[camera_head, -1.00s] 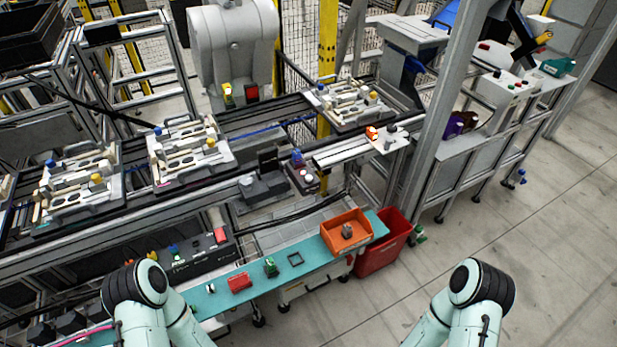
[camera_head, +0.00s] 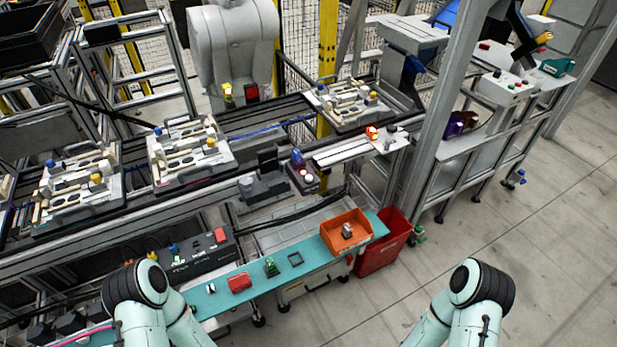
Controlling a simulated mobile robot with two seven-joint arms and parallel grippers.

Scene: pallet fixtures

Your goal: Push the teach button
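No label reading "teach" is legible, so I cannot tell which button is the teach button. A dark control box (camera_head: 200,257) with red, green, blue and yellow parts on top stands behind the left part of the teal shelf. A small button box (camera_head: 304,177) with a pale lit top sits at the conveyor's front edge. A light grey panel (camera_head: 507,88) with several small buttons is on the right bench. Only the upper parts of my two arms show, at the bottom left and bottom right. Both my grippers are outside the view.
The teal shelf (camera_head: 222,299) holds an orange bin (camera_head: 334,233), a red block (camera_head: 240,282) and a green part (camera_head: 271,267). A red crate (camera_head: 383,252) stands at its right end. Pallet fixtures (camera_head: 188,150) line the conveyor behind. The floor at right (camera_head: 520,240) is clear.

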